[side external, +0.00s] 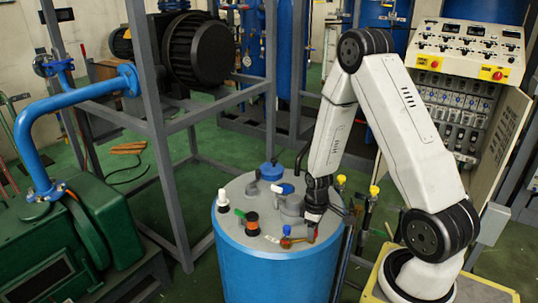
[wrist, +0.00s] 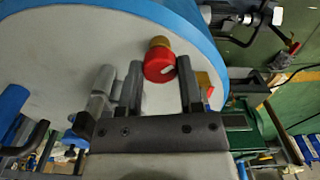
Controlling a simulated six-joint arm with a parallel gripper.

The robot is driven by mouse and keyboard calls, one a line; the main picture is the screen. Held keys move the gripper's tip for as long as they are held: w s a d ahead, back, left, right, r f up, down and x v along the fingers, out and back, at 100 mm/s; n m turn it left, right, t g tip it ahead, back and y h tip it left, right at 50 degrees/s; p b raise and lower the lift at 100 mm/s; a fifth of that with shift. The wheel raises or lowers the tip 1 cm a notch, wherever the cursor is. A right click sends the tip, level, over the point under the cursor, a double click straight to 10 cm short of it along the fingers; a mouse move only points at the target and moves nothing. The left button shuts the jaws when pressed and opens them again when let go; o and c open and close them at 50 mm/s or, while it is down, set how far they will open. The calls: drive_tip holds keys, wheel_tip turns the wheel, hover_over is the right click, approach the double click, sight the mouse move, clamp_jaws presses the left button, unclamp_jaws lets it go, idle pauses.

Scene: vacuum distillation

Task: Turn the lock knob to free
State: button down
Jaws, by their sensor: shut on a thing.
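The lock knob, a round red cap with a white mark on a brass-coloured stem (wrist: 158,66), shows near the middle of the wrist view. It sits at the grey top of the blue tank, close to the rim. My gripper (wrist: 159,70) has one dark finger on each side of the red knob and is shut on it. In the side external view my gripper (side external: 311,222) reaches down to the right part of the tank top. There the fingers and arm largely hide the knob. The knob's exact turn angle is hard to tell.
The blue tank (side external: 279,272) carries several fittings on its lid: a white-capped one (side external: 222,196), a black one with an orange band (side external: 252,222), and blue caps. Yellow-topped valves (side external: 374,191) stand right of it. A grey frame (side external: 158,150) rises behind left.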

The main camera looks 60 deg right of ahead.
drive_tip(key=shift+s+n, duration=0.1)
drive_tip(key=shift+n, duration=0.3)
drive_tip(key=shift+c, duration=1.3)
unclamp_jaws()
drive_tip(key=shift+r, duration=0.15)
drive_tip(key=shift+r, duration=3.75)
